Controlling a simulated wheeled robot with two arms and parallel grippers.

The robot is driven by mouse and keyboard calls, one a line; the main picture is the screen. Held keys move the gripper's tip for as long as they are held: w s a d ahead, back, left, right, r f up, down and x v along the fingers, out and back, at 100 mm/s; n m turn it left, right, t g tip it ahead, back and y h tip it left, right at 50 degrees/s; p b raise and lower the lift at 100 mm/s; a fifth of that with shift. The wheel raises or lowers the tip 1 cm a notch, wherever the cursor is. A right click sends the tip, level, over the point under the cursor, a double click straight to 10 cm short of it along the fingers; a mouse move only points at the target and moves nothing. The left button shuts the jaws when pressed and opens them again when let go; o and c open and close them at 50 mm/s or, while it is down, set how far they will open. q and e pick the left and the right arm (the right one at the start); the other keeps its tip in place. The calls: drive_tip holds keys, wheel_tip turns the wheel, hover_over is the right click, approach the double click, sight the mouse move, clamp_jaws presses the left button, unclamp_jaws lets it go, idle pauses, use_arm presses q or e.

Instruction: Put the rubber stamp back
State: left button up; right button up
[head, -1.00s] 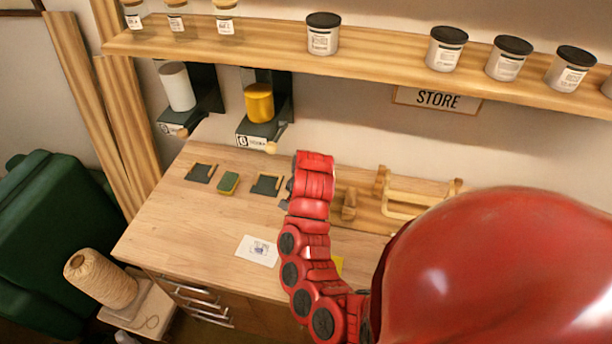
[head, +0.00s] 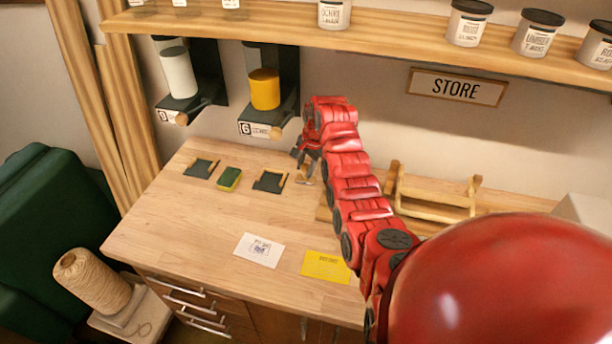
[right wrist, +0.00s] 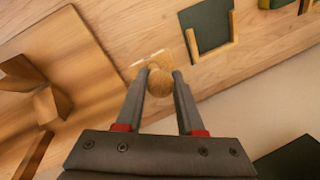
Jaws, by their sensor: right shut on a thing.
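The rubber stamp has a round wooden handle (right wrist: 160,82), seen from above in the right wrist view. My right gripper (right wrist: 160,74) is shut on this handle, one finger on each side. In the head view the right gripper (head: 306,154) is over the back of the table, right of the dark pads, with part of the wooden stamp (head: 306,173) below it. White marks (right wrist: 148,58) show on the table beside the stamp. The stamp's underside is hidden, and I cannot tell whether it touches the table. My left gripper is not in view.
A white card (head: 259,250) and a yellow card (head: 325,266) lie in front. A wooden rack (head: 435,205) stands right. Dispensers (head: 265,90) hang above.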

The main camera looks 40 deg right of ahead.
drive_tip(key=shift+w+d, duration=0.2)
drive_tip(key=p+x, duration=0.2)
drive_tip(key=shift+s+f, duration=0.15)
drive_tip(key=shift+f, duration=0.75)
drive_tip(key=shift+f, duration=0.1)
drive_tip(key=o, duration=1.1)
drive_tip(key=shift+d, duration=0.1)
drive_tip(key=shift+c, duration=0.2)
drive_tip(key=shift+r, duration=0.2)
